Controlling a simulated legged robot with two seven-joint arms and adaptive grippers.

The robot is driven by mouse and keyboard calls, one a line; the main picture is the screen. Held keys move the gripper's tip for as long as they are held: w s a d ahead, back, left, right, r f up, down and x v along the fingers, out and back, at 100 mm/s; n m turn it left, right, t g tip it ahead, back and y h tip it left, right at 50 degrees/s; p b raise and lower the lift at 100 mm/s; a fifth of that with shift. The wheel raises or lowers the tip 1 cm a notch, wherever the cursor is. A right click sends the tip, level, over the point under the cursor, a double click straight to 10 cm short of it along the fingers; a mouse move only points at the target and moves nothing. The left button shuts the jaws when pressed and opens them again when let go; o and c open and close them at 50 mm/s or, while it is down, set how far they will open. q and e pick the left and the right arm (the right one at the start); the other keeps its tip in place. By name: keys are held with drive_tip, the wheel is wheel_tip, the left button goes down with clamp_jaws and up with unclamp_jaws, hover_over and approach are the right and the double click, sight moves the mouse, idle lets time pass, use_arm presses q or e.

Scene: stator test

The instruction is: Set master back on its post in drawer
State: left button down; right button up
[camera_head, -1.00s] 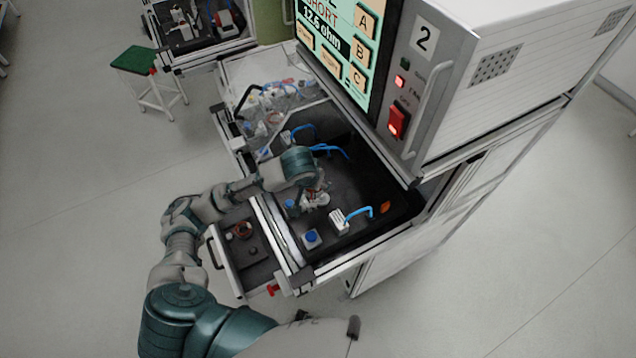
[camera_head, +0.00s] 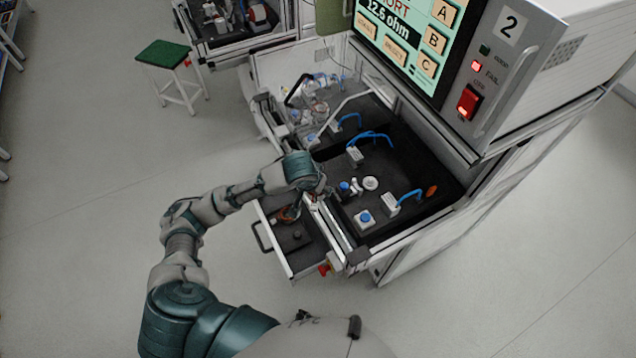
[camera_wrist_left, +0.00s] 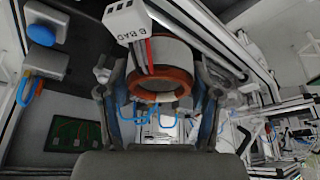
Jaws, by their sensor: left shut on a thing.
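The stator master (camera_wrist_left: 165,60), a white ring with copper windings, is between the two fingers of my left gripper (camera_wrist_left: 160,108) in the left wrist view. Its white connector (camera_wrist_left: 127,22), labelled "B BAD", stands up on red and black wires. In the head view my left gripper (camera_head: 308,198) is over the inner edge of the open drawer (camera_head: 292,268); the arm mostly hides what it holds. A dark post (camera_head: 297,236) stands bare in the drawer. A copper-coloured ring (camera_head: 287,214) shows behind it. My right gripper is not in view.
The bench's black work surface lies right of the drawer, with a pale round fixture (camera_head: 370,183), a blue-button box (camera_head: 365,218) and a clamp with blue handle (camera_head: 391,203). The tester cabinet (camera_head: 540,60) rises behind. A green stool (camera_head: 163,54) stands far left.

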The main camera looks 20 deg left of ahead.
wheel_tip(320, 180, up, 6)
drive_tip(key=p, duration=0.6)
use_arm(q)
drive_tip(key=s+a+f+m+h+b, duration=0.1)
drive_tip(key=a+f+m, duration=0.1)
drive_tip(key=f, duration=0.5)
drive_tip(key=s+a+f+m+g+h+b, duration=0.1)
drive_tip(key=a+f+m+b, duration=0.1)
drive_tip(key=f+m, duration=0.2)
drive_tip(key=s+a+f+m+g+h+b, duration=0.1)
drive_tip(key=a+f+m+b, duration=0.1)
drive_tip(key=f, duration=0.8)
drive_tip(key=shift+s+a+f+m, duration=0.1)
drive_tip(key=shift+s+m, duration=0.3)
drive_tip(key=shift+m, duration=0.4)
drive_tip(key=shift+d+f+b, duration=0.3)
drive_tip(key=shift+f+b, duration=0.3)
drive_tip(key=f+b, duration=0.4)
drive_tip(key=shift+a, duration=0.3)
drive_tip(key=shift+d+f, duration=0.1)
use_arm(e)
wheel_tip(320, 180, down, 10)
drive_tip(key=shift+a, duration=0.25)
use_arm(q)
drive_tip(key=shift+d, duration=0.15)
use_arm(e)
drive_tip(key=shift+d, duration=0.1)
